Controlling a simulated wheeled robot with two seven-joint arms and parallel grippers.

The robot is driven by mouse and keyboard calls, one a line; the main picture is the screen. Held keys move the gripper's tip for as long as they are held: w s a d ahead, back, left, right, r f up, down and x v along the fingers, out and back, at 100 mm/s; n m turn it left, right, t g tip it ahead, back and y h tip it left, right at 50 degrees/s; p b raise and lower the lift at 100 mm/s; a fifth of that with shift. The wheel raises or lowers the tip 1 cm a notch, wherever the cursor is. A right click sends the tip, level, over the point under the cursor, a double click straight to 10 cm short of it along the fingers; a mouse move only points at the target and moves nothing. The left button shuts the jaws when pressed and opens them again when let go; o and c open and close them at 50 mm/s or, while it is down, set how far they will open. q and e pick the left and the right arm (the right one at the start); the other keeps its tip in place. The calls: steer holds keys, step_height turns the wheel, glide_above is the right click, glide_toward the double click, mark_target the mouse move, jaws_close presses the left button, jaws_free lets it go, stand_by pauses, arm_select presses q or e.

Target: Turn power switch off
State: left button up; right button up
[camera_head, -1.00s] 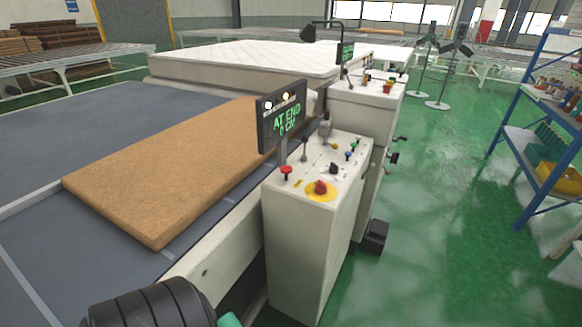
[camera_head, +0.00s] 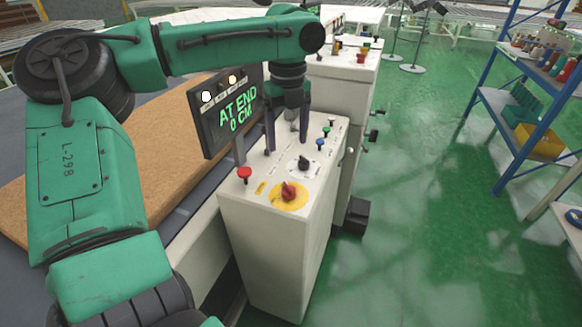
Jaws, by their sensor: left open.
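The white control cabinet (camera_head: 265,255) stands in the middle, with a sloped panel on top. On the panel, a red rotary knob (camera_head: 288,192) sits on a yellow disc, and a black rotary switch (camera_head: 304,163) sits on a pale plate behind it. I cannot tell which one is the power switch. My left gripper (camera_head: 287,146) points down over the back part of the panel, behind both knobs. Its two dark fingers are apart, with nothing held between them. Whether the fingertips touch the panel is unclear. My right gripper is out of view.
A red push button (camera_head: 244,174) and small blue and green toggles stand on the panel. A brown foam slab (camera_head: 165,165) lies left. A blue shelf (camera_head: 500,100) stands right, across clear green floor.

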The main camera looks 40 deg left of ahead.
arm_select(q)
steer(key=w, duration=0.1)
glide_toward(289, 186)
steer(key=s, duration=0.1)
steer(key=f, duration=0.5)
steer(key=shift+w+d+f, duration=0.1)
steer(key=shift+w+f, duration=0.1)
steer(key=f, duration=0.4)
steer(key=shift+w+a, duration=0.2)
steer(key=shift+w, duration=0.05)
steer(key=shift+s+d, duration=0.1)
steer(key=shift+r, duration=0.1)
jaws_close()
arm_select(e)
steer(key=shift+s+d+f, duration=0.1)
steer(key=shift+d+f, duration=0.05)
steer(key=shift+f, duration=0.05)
